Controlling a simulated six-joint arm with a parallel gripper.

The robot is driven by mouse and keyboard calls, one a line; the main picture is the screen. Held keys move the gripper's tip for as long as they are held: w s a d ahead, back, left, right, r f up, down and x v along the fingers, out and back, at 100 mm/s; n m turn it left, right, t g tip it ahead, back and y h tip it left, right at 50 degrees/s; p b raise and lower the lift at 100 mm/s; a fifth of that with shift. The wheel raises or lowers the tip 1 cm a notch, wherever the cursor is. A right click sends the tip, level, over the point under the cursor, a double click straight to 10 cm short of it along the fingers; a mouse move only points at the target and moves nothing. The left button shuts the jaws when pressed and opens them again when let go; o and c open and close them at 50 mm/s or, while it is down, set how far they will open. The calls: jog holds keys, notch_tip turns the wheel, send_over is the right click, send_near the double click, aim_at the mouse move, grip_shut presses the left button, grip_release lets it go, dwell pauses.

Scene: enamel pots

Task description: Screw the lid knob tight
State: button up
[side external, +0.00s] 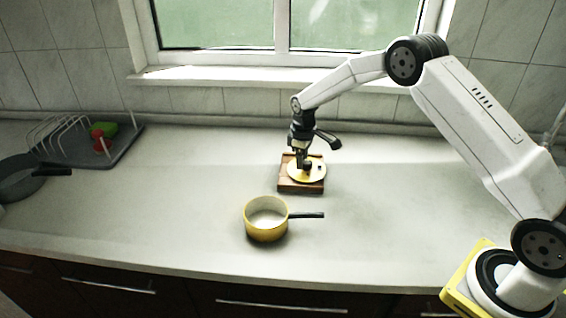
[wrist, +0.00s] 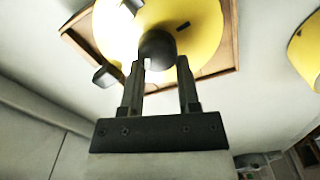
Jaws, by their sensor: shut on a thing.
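The yellow lid (side external: 294,175) lies on a wooden holder (side external: 300,188) with a raised edge, near the middle of the counter. In the wrist view the lid (wrist: 205,40) fills the top middle, inside the holder's rim (wrist: 232,50). A round black knob (wrist: 157,46) sits at the lid's centre. My gripper (wrist: 161,62) points down at the lid with its two fingertips on either side of the knob, shut on it. In the side view my gripper (side external: 301,160) partly hides the knob. The knob's thread and underside are hidden.
A yellow saucepan (side external: 262,232) with a dark handle (side external: 308,215) stands in front of the holder. A grey drying rack tray (side external: 90,150) and a dark pan (side external: 22,180) are at the left. The counter right of the holder is clear.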

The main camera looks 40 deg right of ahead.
jog(key=m, duration=0.4)
grip_shut()
jog(key=shift+m, duration=2.1)
jog(key=m, duration=0.4)
jog(key=shift+m, duration=2.6)
jog(key=o, duration=1.2)
grip_release()
jog(key=shift+o, duration=0.2)
jog(key=shift+r, duration=0.1)
